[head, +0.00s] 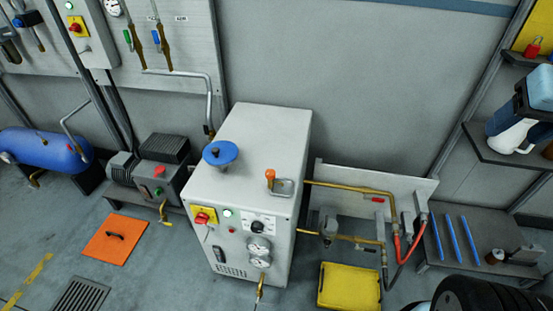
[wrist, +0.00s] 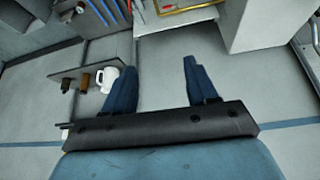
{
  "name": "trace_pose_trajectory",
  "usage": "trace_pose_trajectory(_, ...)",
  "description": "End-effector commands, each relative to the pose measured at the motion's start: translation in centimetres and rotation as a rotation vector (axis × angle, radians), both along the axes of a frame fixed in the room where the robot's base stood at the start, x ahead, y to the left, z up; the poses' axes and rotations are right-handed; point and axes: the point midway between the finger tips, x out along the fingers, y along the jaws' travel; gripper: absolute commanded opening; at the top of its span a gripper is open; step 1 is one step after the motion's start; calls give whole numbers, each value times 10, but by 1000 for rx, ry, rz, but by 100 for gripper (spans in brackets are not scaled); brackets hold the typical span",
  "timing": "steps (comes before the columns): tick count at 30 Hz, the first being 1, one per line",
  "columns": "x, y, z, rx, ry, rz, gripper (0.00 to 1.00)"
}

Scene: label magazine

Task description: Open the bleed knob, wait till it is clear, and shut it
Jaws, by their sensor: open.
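A grey cabinet (head: 268,125) stands in the middle of the head view. On its top are a blue handwheel (head: 220,153) and an orange-topped knob (head: 270,175) beside a small metal plate (head: 284,188). I cannot tell for sure which part is the bleed knob. The cabinet front has a red switch on a yellow plate (head: 203,216) and gauges (head: 259,246). A brass outlet (head: 260,286) hangs at its lower front. My gripper (head: 520,128) is at the far right, away from the cabinet, in front of a shelf. The wrist view shows its blue fingers (wrist: 158,72) apart with nothing between them.
A shelf (head: 480,147) with a white mug (wrist: 108,78) is close to my gripper. Brass pipes (head: 350,188) and red hoses (head: 417,240) run right of the cabinet. A yellow case (head: 349,288) and an orange mat (head: 115,239) lie on the floor. A blue tank (head: 45,149) stands left.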

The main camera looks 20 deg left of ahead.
Motion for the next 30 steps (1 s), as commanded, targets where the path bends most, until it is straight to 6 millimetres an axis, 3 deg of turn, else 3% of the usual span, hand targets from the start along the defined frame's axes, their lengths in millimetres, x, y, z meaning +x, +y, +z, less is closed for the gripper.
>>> trace_pose_trajectory(5,26,18,-1,-101,46,176,61)
trace_pose_trajectory(14,91,80,-16,-343,145,690,61)
trace_pose_trajectory(21,132,146,-43,-498,207,1128,61)
trace_pose_trajectory(30,163,243,-94,-636,242,1696,61)
